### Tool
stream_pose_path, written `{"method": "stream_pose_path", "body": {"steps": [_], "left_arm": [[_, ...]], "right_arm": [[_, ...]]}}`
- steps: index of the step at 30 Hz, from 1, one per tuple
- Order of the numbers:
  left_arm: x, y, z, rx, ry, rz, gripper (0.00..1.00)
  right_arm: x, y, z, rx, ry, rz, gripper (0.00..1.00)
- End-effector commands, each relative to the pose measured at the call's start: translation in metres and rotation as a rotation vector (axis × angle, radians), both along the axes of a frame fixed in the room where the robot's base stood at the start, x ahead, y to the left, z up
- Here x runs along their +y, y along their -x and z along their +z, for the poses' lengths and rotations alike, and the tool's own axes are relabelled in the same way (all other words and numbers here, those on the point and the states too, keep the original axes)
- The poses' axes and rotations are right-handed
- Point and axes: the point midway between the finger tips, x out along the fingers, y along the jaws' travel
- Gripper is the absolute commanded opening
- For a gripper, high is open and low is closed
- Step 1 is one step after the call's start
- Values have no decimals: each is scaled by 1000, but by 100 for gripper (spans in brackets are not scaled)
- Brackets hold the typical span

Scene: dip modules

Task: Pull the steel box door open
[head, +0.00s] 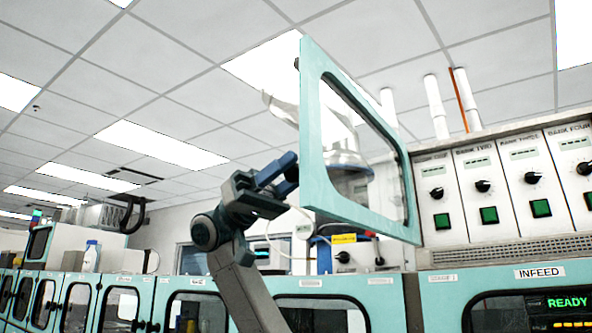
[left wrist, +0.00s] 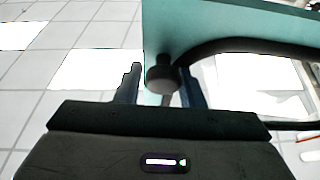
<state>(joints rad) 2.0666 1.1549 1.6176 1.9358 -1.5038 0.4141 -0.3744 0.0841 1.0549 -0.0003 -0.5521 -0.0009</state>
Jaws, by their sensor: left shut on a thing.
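The door (head: 313,130) is a teal frame around a clear window. It stands swung out from the bench line, its left edge toward me and its right edge near the control panels. My left gripper (head: 284,172) is at the door's left edge in the head view, where the knob is hidden. In the left wrist view, the door's teal face (left wrist: 220,35) fills the upper right. A dark round knob (left wrist: 163,77) sits between the fingers of my left gripper (left wrist: 161,88), which is shut on it. My right gripper is not in view.
A rounded vessel (head: 349,160) shows through the door's window. Control panels (head: 482,187) with dials and green buttons stand at right, above an INFEED unit (head: 540,273).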

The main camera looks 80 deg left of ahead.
Motion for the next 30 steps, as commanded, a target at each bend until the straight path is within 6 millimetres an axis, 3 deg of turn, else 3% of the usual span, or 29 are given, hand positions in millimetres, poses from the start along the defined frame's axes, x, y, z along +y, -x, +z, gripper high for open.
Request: {"method": "stream_pose_path", "body": {"steps": [6, 7, 9, 20, 30], "left_arm": [[2, -2, 4, -2, 11, 2, 0], [2, -2, 4, -2, 11, 2, 37], [2, -2, 4, -2, 11, 2, 50], [5, 2, -1, -1, 6, 2, 50], [50, 39, -26, -1, 9, 2, 50]], "right_arm": [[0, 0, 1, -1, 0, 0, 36], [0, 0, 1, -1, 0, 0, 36], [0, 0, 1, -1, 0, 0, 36], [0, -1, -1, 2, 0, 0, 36], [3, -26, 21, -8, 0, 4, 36]]}}
